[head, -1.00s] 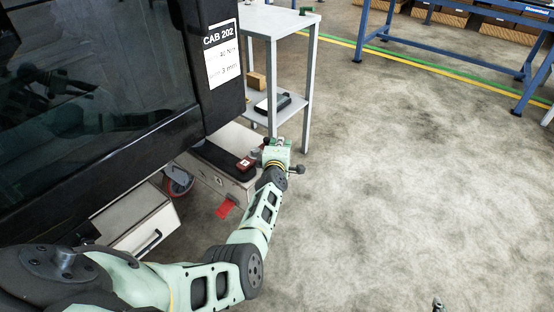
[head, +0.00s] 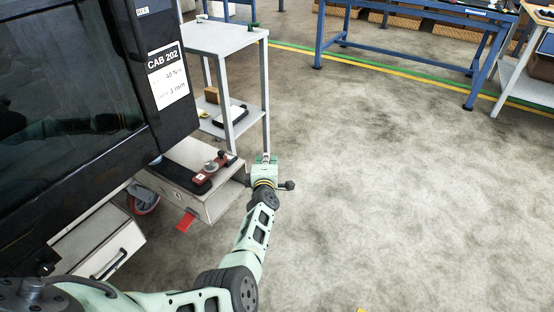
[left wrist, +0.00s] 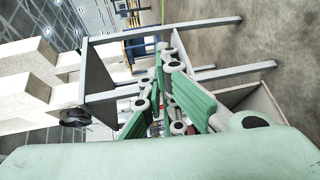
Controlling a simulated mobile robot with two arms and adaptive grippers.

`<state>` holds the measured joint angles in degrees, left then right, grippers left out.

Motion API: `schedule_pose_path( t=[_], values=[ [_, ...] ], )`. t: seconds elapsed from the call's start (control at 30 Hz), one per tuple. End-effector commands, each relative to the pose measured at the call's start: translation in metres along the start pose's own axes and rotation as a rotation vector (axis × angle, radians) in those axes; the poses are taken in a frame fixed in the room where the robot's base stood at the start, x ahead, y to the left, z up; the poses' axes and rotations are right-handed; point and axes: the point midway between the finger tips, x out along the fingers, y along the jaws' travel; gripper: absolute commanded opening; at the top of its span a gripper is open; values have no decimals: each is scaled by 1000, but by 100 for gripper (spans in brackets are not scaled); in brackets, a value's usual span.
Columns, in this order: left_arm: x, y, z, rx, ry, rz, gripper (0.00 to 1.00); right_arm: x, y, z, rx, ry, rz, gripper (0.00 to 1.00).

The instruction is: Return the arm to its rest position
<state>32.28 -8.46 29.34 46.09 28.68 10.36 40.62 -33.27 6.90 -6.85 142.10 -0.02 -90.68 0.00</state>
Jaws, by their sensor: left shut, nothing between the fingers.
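My left arm comes in from the lower left of the head view, its pale green links stretched forward over the floor. My left gripper (head: 265,158) is at its far end, to the right of the low trolley box and in front of the grey shelf table. It is shut and empty. In the left wrist view the green fingers (left wrist: 166,62) are close together with nothing between them. The right gripper does not show.
The black cab (head: 70,110) labelled CAB 202 stands at the left. A low trolley box (head: 218,200) with a red-and-black tool (head: 205,178) is beside the gripper. A grey shelf table (head: 225,38) stands behind. Open floor (head: 400,200) lies right.

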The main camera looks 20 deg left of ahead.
Motion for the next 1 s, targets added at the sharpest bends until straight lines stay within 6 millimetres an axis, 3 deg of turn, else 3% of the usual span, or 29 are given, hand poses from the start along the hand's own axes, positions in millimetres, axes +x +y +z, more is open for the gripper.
schedule_pose_path(
  t=[0.77, 0.87, 1.0],
  values=[
    [-6, -3, -3, 59, -26, -8, 0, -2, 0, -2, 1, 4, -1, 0],
    [-20, -13, -10, 202, -94, -29, 0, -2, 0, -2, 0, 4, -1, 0],
    [-63, -37, -14, 517, -256, -92, 0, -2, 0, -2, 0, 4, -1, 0]
  ],
)
